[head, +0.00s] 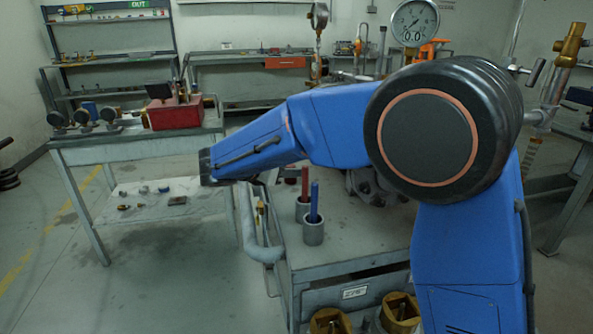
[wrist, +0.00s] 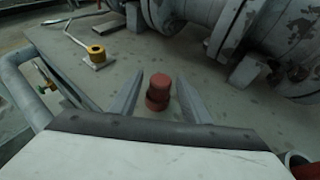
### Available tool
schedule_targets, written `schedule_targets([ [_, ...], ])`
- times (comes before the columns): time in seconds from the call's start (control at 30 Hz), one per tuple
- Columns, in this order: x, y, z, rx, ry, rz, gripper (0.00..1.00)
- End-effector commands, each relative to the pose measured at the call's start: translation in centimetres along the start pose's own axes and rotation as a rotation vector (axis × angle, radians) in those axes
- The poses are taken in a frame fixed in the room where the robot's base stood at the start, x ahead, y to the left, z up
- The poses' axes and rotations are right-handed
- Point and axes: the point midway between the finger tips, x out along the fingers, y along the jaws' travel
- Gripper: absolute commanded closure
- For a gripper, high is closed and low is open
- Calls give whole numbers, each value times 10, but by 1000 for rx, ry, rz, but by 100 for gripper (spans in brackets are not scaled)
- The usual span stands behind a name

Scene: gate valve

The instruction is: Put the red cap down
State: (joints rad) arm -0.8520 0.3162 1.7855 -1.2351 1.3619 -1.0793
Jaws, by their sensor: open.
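The red cap (wrist: 158,91) shows in the wrist view as a short red-brown piece in two stepped parts. It appears to stand on the grey tabletop (wrist: 215,108). My gripper (wrist: 160,77) is open, with one grey finger on each side of the cap. A gap shows between the cap and each finger, so neither seems to touch it. In the head view I cannot make out the cap or the gripper fingers; my blue arm covers part of the bench.
Large grey flanged pipework (wrist: 245,40) stands at right. In the head view, metal cups with a red rod (head: 304,182) and a blue rod (head: 314,200) stand on the bench (head: 350,240).

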Motion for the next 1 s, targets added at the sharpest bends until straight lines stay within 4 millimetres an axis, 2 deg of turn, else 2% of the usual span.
schedule_targets([
  [0.03, -12, 1, 0, 0, 0, 4, 57],
  [0.2, -43, 1, 0, 2, 0, 3, 57],
  [0.4, -68, 0, 0, 1, 0, 2, 57],
  [0.6, -77, 0, 0, 1, 0, 1, 57],
  [1.0, -78, 0, 0, 1, 0, 1, 57],
])
